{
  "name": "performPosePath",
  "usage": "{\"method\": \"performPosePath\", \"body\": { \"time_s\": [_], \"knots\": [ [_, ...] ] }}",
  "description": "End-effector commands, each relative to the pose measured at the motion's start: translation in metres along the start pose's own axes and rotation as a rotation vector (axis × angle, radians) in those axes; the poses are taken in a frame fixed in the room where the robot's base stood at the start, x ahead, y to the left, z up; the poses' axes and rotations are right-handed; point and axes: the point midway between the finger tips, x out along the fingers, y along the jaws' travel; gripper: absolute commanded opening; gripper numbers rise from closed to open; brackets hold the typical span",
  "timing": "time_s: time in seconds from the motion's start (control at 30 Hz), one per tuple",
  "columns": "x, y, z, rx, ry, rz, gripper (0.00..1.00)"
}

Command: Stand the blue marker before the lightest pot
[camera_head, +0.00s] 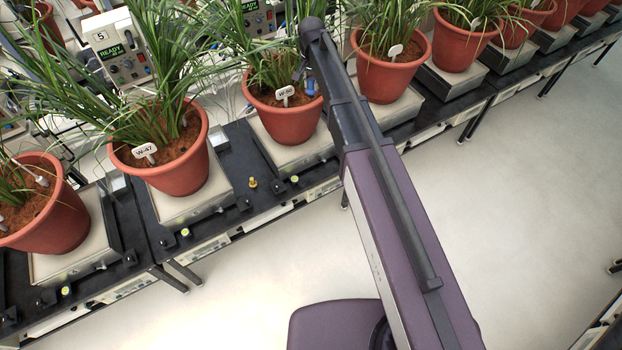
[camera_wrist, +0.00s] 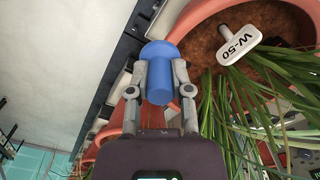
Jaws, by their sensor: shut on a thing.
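The blue marker (camera_wrist: 158,88), a cylinder with a wider rounded head, is between the two fingers of my gripper (camera_wrist: 159,70) in the wrist view, and the fingers are shut on it. A bit of blue, apparently the marker (camera_head: 311,88), shows in the head view beside the W-50 pot (camera_head: 285,122); my arm hides most of the gripper. The terracotta W-50 pot also shows close on the right in the wrist view (camera_wrist: 185,30). The W-47 pot (camera_head: 185,172) stands left of it. More pots stand at far left (camera_head: 48,225) and to the right (camera_head: 388,78), each on a scale.
The dark bench (camera_head: 235,180) carries the scales in a row, with a small brass-coloured piece (camera_head: 252,183) near its front edge. A READY display (camera_head: 115,50) stands behind the W-47 pot. Grass leaves spread around the pots. The pale floor (camera_head: 510,190) before the bench is clear.

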Motion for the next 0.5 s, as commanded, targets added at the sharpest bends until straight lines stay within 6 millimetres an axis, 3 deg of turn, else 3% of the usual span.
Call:
{"method": "performPosePath", "body": {
  "time_s": [0.5],
  "knots": [
    [0.077, 0.022, 0.011, 0.024, 0.000, 0.000, 0.00]
  ]
}}
